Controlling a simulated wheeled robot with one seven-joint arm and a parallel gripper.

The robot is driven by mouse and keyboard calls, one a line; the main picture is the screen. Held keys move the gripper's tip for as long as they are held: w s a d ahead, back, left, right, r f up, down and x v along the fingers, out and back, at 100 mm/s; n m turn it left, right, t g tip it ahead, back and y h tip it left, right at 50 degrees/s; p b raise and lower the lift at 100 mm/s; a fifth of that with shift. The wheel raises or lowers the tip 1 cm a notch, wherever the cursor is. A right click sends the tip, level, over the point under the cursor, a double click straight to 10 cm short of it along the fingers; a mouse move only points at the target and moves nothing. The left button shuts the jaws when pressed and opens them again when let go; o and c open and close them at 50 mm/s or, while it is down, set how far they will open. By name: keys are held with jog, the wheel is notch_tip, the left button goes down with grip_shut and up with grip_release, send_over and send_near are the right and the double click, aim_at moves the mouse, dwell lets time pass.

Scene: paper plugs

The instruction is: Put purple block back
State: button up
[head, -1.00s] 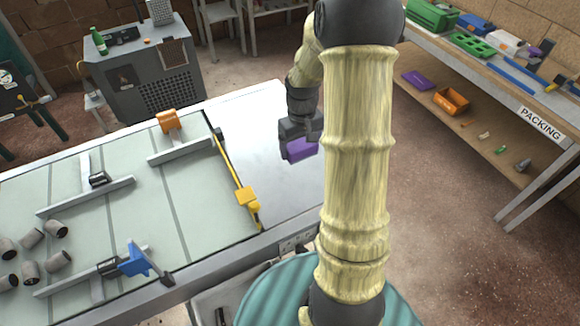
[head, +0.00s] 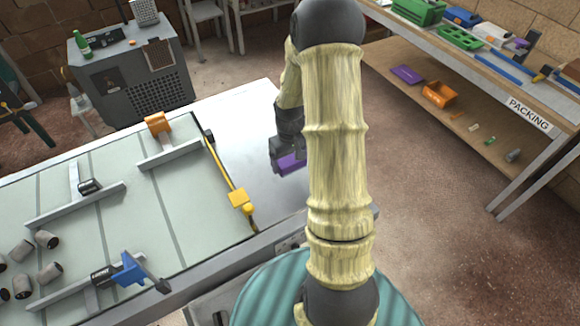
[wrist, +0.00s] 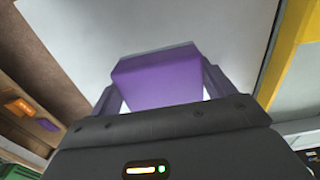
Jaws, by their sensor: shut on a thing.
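The purple block (head: 291,163) is held in my gripper (head: 283,160), over the bare metal right end of the table (head: 245,115). In the wrist view the purple block (wrist: 158,78) fills the space between the two fingers of my gripper (wrist: 158,88), which are shut on it. A bright surface lies beyond it, and I cannot tell how far above that surface the block is. My arm hides part of the table's right side in the head view.
A yellow bar (head: 226,172) runs along the mat's right edge. An orange clamp (head: 157,122), a blue clamp (head: 130,270) and several grey plugs (head: 48,239) are on the mat.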

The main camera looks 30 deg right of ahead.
aim_at(290, 169)
jog(key=shift+f+p, duration=0.4)
jog(key=shift+f, duration=1.65)
jog(key=shift+f, duration=0.15)
jog(key=o, duration=0.8)
notch_tip(290, 169, up, 12)
jog(key=shift+r+b, duration=0.2)
jog(key=shift+b, duration=1)
